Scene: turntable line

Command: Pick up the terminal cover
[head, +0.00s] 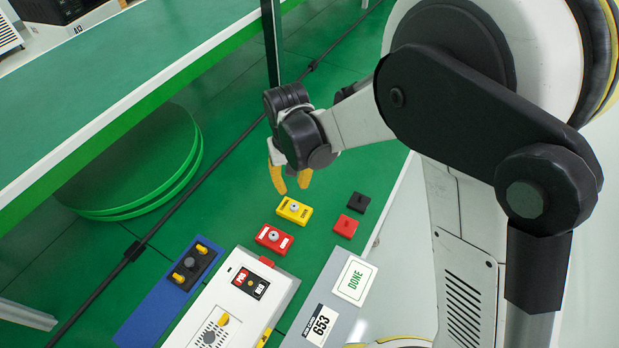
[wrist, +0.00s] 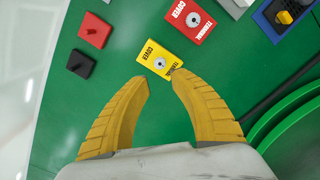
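A yellow terminal cover (head: 294,211) lies flat on the green surface, a small rectangular block with a round grey knob on top. It also shows in the wrist view (wrist: 150,55), just beyond my fingertips, with the words "TERMINAL COVER" on it. A red terminal cover (head: 273,238) of the same form lies beside it; the wrist view shows it at the top (wrist: 190,18). My gripper (head: 290,183) is above and behind the yellow cover in the head view. Its two yellow fingers (wrist: 160,80) are spread apart with nothing between them, and they appear apart from the cover.
A red square piece (head: 345,228) and a black square piece (head: 358,202) lie right of the covers. A white box (head: 240,310), a blue block (head: 170,290) and a grey "DONE" plate (head: 340,295) stand in front. Green round discs (head: 140,165) lie left, beside a dark cable.

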